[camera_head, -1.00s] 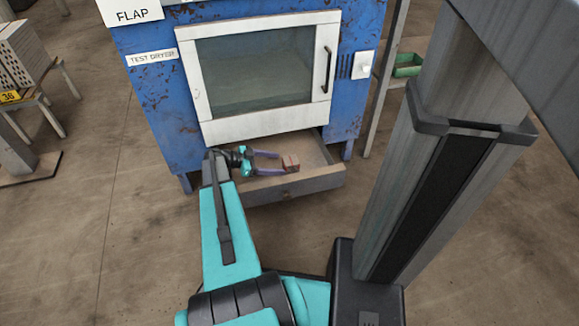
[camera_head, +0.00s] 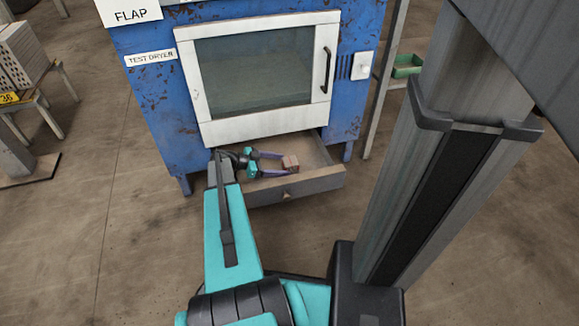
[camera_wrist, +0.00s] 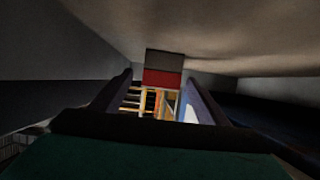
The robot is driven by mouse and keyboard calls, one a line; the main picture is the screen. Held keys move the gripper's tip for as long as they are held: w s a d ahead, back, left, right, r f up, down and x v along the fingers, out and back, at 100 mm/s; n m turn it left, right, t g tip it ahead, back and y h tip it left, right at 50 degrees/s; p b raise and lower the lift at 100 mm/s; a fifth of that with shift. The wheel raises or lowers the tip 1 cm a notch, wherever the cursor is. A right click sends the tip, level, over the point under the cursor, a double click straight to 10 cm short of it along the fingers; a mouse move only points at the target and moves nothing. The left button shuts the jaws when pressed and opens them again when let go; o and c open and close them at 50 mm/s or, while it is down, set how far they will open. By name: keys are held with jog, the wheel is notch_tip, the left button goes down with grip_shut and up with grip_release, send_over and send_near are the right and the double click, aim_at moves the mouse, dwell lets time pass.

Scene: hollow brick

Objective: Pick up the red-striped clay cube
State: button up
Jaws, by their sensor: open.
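The red-striped clay cube (camera_head: 290,161) sits in the open drawer (camera_head: 318,182) under the dryer, toward its right half. In the wrist view the cube (camera_wrist: 164,62) shows a grey band above a red band. My gripper (camera_head: 286,164) reaches into the drawer from the left, its two purple fingers open, one on the far side and one on the near side of the cube. In the wrist view the cube lies between the fingertips (camera_wrist: 160,77), with a gap visible on each side. Part of the cube's near side is hidden by the near finger.
The blue dryer (camera_head: 163,105) with its white-framed glass door (camera_head: 250,125) stands right above the drawer. A green bin (camera_head: 407,66) is on a stand at the right. A table with a perforated block (camera_head: 22,52) is at the far left. The floor in front is clear.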

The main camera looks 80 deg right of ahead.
aim_at(290, 165)
jog(key=shift+b+x, duration=1.05)
jog(key=shift+x, duration=1.4)
jog(key=shift+w+d, duration=0.1)
jog(key=c, duration=1.1)
jog(key=shift+c, duration=0.2)
jog(key=shift+r, duration=0.1)
notch_tip(290, 165, up, 10)
jog(key=p, duration=0.3)
jog(key=shift+p, duration=0.3)
